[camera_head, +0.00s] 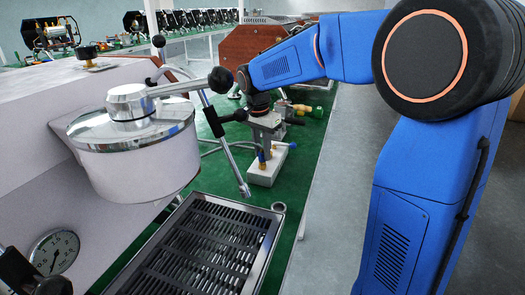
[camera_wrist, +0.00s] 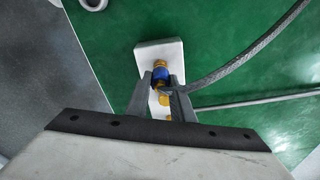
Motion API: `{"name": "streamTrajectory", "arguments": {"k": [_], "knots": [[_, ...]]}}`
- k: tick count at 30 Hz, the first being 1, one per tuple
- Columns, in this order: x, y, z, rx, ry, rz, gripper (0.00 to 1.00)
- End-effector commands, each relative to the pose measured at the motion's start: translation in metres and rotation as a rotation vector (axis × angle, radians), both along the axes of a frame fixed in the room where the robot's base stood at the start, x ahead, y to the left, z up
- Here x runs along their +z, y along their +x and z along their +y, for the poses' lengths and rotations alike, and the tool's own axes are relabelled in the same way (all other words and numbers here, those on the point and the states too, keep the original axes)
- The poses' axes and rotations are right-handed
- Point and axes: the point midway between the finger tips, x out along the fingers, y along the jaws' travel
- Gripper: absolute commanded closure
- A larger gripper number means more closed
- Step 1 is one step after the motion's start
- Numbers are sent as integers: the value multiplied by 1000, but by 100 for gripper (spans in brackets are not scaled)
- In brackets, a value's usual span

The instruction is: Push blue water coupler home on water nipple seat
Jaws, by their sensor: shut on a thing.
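The blue water coupler (camera_wrist: 161,74) sits between my fingertips in the wrist view, with brass just beyond it. A grey braided hose (camera_wrist: 232,67) runs from beside it to the upper right. My gripper (camera_wrist: 162,83) is shut on the coupler. The white block (camera_wrist: 146,51) carries the brass fittings; one brass piece (camera_wrist: 163,105) shows between my fingers. In the head view my gripper (camera_head: 264,138) is low over the white block (camera_head: 265,176), and the coupler (camera_head: 261,156) shows at its front side. Whether the coupler is fully seated on the water nipple cannot be told.
The espresso machine with its lever and round group head (camera_head: 135,140) stands left of my arm. A slotted drip tray (camera_head: 200,250) lies in front.

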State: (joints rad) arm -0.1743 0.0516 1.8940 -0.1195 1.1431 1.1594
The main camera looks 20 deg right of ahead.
Motion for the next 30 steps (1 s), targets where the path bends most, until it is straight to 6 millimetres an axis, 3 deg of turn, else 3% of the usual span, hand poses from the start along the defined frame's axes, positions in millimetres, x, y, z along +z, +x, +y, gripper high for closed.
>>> {"name": "streamTrajectory", "arguments": {"k": [12,13,15,30], "knots": [[-3,-1,0,-1,-1,6,100],[-3,-1,0,-1,-1,6,72],[-3,-1,0,-1,-1,6,57],[7,0,1,0,0,1,57]]}}
